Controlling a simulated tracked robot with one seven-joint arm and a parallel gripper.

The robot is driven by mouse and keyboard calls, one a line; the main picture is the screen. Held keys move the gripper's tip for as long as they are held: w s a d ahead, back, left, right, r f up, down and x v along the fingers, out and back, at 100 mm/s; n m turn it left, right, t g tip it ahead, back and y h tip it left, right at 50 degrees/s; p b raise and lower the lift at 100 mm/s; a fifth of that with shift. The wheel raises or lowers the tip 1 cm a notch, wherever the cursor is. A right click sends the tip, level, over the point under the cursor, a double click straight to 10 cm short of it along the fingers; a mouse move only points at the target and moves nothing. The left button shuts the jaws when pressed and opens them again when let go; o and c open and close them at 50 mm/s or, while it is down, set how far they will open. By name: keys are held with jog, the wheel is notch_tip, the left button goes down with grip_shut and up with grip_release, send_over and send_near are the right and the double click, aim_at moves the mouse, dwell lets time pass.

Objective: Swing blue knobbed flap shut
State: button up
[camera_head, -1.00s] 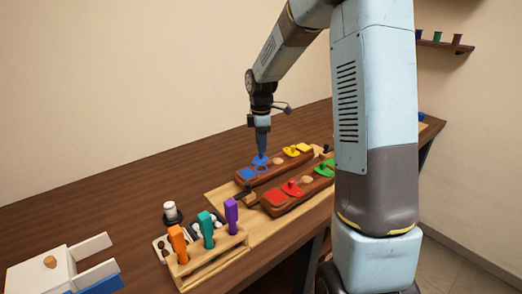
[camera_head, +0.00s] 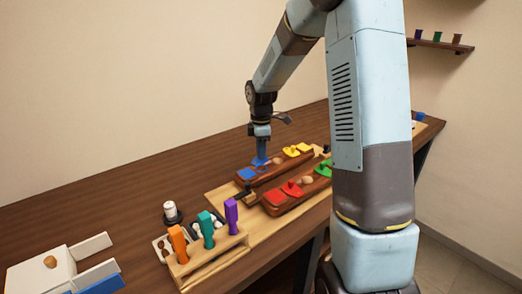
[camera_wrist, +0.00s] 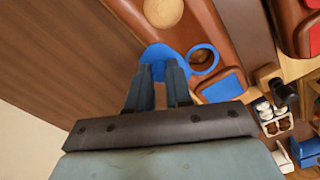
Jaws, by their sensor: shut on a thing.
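The blue flap (camera_wrist: 165,60) lies at the outer edge of a brown saddle-like block, and my gripper (camera_wrist: 166,72) is shut on its knob, which the fingers mostly hide. A blue ring (camera_wrist: 215,60) around a round opening sits right beside the flap in the wrist view. The opening shows uncovered. A blue square pad (camera_wrist: 222,88) lies on the block beyond the ring. In the head view my gripper (camera_head: 261,158) points down at the blue flap (camera_head: 258,163), next to the blue pad (camera_head: 246,174).
The brown block (camera_head: 275,172) also carries a round tan knob and yellow parts (camera_head: 297,150). A second brown block (camera_head: 285,205) with red and green parts lies in front. A rack with orange, teal and purple handles (camera_head: 207,230) stands nearer. The table behind is clear.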

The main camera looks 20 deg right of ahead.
grip_shut()
jog(key=shift+m, duration=0.4)
jog(key=m, duration=0.2)
jog(key=s+m, duration=0.1)
jog(key=shift+d+m, duration=0.3)
jog(key=m, duration=0.2)
jog(key=shift+s+m, duration=0.4)
jog(key=m, duration=0.1)
jog(key=s+m, duration=0.1)
jog(key=m, duration=0.1)
jog(key=shift+m, duration=0.3)
jog(key=m, duration=0.1)
jog(key=s+m, duration=0.1)
jog(key=m, duration=0.1)
jog(key=a+m, duration=0.1)
jog(key=m, duration=0.1)
jog(key=shift+s, duration=0.25)
jog(key=m, duration=0.3)
jog(key=a+m, duration=0.1)
jog(key=m, duration=0.1)
jog(key=shift+s, duration=0.35)
